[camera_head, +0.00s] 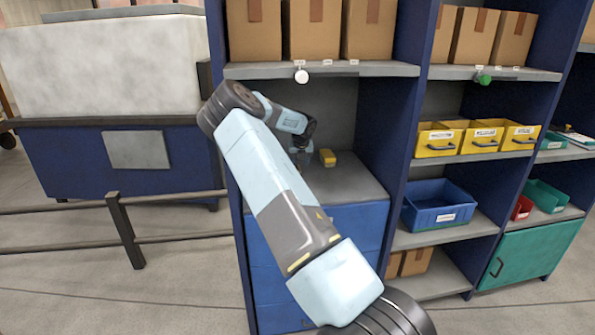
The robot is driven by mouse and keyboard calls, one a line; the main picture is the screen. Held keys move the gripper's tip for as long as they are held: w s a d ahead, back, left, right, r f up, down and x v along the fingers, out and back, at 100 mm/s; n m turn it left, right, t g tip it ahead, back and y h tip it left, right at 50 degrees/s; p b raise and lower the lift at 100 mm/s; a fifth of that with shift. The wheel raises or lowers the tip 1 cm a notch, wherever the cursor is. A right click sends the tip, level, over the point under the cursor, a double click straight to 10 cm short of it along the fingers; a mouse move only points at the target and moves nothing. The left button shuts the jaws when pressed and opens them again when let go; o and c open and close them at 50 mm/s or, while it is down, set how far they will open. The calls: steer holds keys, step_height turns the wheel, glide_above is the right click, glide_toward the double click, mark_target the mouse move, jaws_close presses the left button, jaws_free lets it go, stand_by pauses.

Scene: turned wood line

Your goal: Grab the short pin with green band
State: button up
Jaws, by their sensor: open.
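I cannot make out a short pin with a green band anywhere in the head view. My arm reaches forward over the grey counter (352,184) of the blue cabinet. My gripper (300,158) is at its far end, small and dark, low over the counter's left part. It is open, and I see nothing held in it. My forearm hides part of the counter and whatever may lie beneath or behind it. A small yellow object (328,158) sits on the counter just right of my gripper.
Cardboard boxes (313,28) stand on the shelf above. Yellow bins (478,138) and a blue bin (438,206) are on the right shelves. A railing (125,230) stands left.

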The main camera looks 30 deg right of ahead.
mark_target(299, 169)
steer(key=x, duration=0.5)
steer(key=shift+s, duration=0.1)
jaws_close()
